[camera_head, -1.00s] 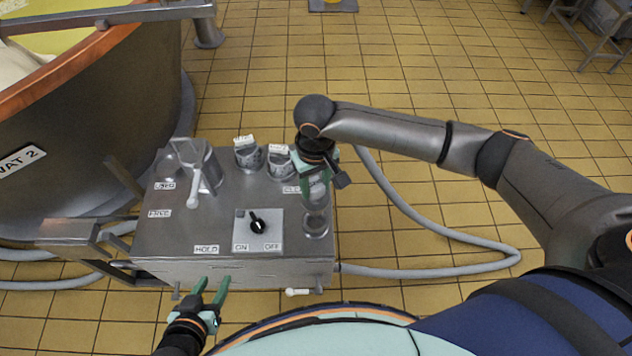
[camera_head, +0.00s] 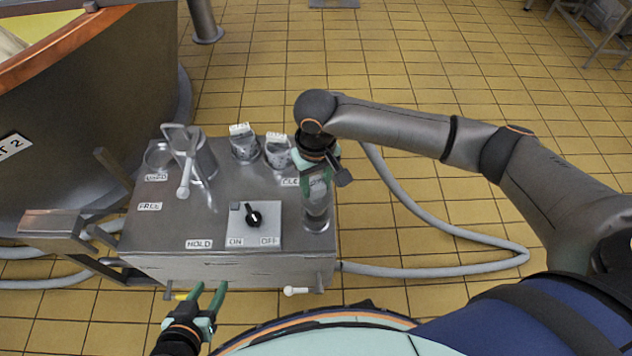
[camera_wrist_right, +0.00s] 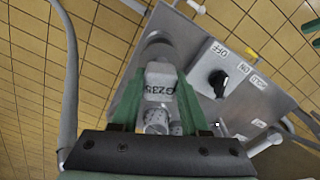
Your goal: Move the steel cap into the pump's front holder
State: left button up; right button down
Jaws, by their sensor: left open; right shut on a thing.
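A grey piece marked with digits (camera_wrist_right: 160,82), which looks like the steel cap, is between the fingers of my right gripper (camera_head: 318,187). In the right wrist view, the green fingers (camera_wrist_right: 158,98) are shut on its sides. The pump (camera_head: 215,215) is a steel box. A round holder (camera_head: 317,221) stands at its front right corner, just below my right gripper; I cannot tell whether the cap touches it. My left gripper (camera_head: 207,290) is open and empty, low in front of the pump's front face.
Two speckled canisters (camera_head: 243,148) with white tags stand at the pump's back. A steel pot (camera_head: 203,158) with a white-ended lever stands at back left. A black switch (camera_head: 253,215) is mid-top. A hose (camera_head: 440,270) loops on the right floor; a copper-rimmed vat (camera_head: 80,110) is left.

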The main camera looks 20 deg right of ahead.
aim_at(316, 200)
jog(key=shift+f, duration=0.95)
jog(key=shift+f+b, duration=0.45)
jog(key=shift+f, duration=1.2)
jog(key=shift+f, duration=0.55)
jog(key=shift+c, duration=1.7)
grip_release()
